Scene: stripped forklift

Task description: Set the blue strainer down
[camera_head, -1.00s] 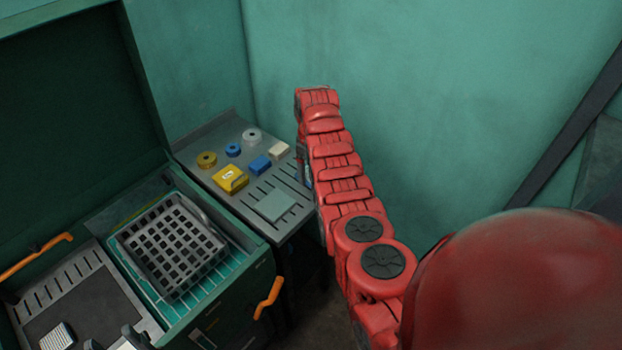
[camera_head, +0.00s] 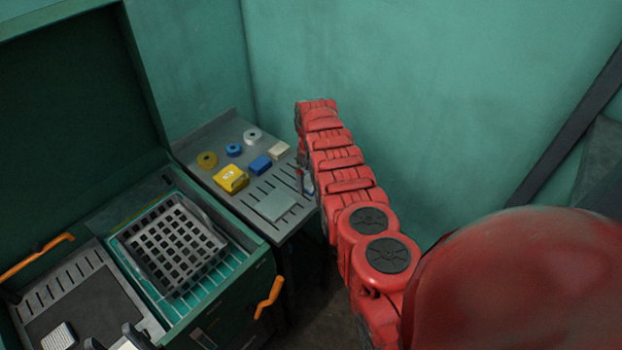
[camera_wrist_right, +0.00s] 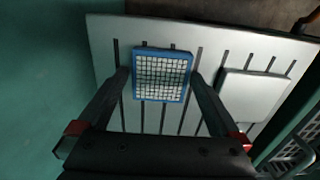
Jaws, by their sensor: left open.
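The blue strainer (camera_wrist_right: 162,75) has a blue square frame and a pale mesh. In the right wrist view it lies between the two fingers of my right gripper (camera_wrist_right: 161,78), which close on its left and right sides. It is over the slotted grey side table (camera_wrist_right: 110,28); I cannot tell whether it touches the surface. In the head view the red right arm hides most of it. My left gripper (camera_head: 114,341) shows only as dark fingertips, apart, at the bottom left edge.
The side table carries a yellow box (camera_head: 230,178), a blue block (camera_head: 260,165), a pale block (camera_head: 279,150), several tape rolls and a pale green square (camera_head: 274,205). A grey basket (camera_head: 175,245) sits in the open green cabinet (camera_head: 225,300). The wall stands close behind.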

